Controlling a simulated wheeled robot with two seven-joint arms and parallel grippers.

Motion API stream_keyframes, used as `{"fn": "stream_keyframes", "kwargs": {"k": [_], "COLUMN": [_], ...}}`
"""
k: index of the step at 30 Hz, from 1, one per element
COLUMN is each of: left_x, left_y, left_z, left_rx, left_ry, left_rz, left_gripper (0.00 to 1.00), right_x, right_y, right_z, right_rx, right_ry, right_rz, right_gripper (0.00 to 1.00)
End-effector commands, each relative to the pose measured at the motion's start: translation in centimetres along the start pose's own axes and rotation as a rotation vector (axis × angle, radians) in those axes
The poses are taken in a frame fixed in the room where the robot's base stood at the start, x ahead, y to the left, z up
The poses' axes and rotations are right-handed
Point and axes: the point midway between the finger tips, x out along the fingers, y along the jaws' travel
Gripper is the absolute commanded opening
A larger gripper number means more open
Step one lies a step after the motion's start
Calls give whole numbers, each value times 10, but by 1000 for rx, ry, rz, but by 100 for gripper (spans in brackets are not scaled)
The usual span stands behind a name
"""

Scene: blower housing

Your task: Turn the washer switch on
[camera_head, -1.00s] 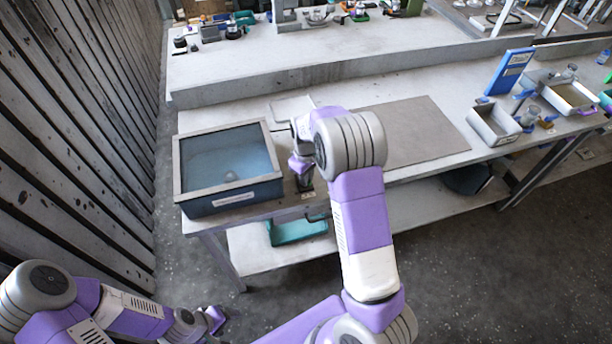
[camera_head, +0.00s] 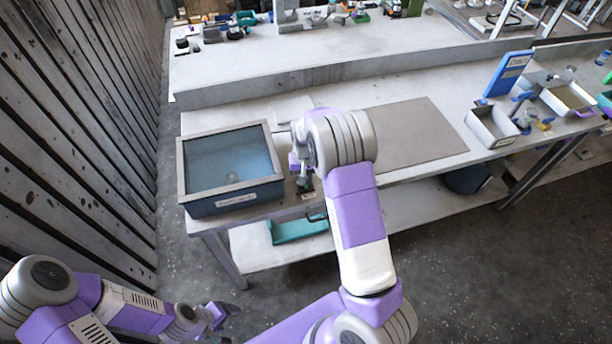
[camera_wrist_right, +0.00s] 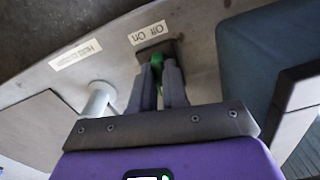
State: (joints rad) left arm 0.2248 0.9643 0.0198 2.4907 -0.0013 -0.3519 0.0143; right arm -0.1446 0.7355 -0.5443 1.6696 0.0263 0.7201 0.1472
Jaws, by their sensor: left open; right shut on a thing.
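The washer (camera_head: 231,202) is a blue-grey basin with a grey rim and a see-through top, at the left end of the bench in the head view. Its side also shows at the right of the right wrist view (camera_wrist_right: 255,55). The switch is a green lever (camera_wrist_right: 157,62) on a dark plate beside an "Off On" label (camera_wrist_right: 147,33). My right gripper (camera_wrist_right: 160,70) is shut on this lever, which the fingers partly hide. In the head view my right arm largely covers the switch. My left gripper (camera_head: 222,312) is open and empty, low at the left, away from the bench.
A grey mat (camera_head: 420,130) lies on the bench right of my right arm. Metal trays (camera_head: 492,128) and a blue upright board (camera_head: 508,73) stand farther right. A wooden slat wall (camera_head: 80,130) runs along the left. A pale post (camera_wrist_right: 97,103) stands near the switch.

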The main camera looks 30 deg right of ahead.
Motion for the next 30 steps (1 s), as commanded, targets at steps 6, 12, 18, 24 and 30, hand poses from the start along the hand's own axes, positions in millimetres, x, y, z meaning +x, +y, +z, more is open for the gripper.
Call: {"fn": "stream_keyframes", "kwargs": {"k": [6, 12, 18, 24, 30], "left_x": [-7, -10, -12, -12, -12], "left_y": [3, 4, 4, 5, 5], "left_z": [0, 0, 0, 1, 1], "left_rx": [0, 0, 0, 0, 0], "left_ry": [0, 0, 0, 0, 0], "left_rz": [0, 0, 0, 0, 0], "left_gripper": [66, 66, 66, 66, 66], "right_x": [-2, -1, -1, -1, -1], "right_y": [-1, -2, -2, -2, -2], "right_z": [-1, -1, -1, -1, -2], "right_rx": [165, 271, 329, 350, 352], "right_ry": [1, 2, 3, 3, 3], "right_rz": [1, 0, -1, -1, -1], "right_gripper": [0, 0, 0, 0, 0]}}
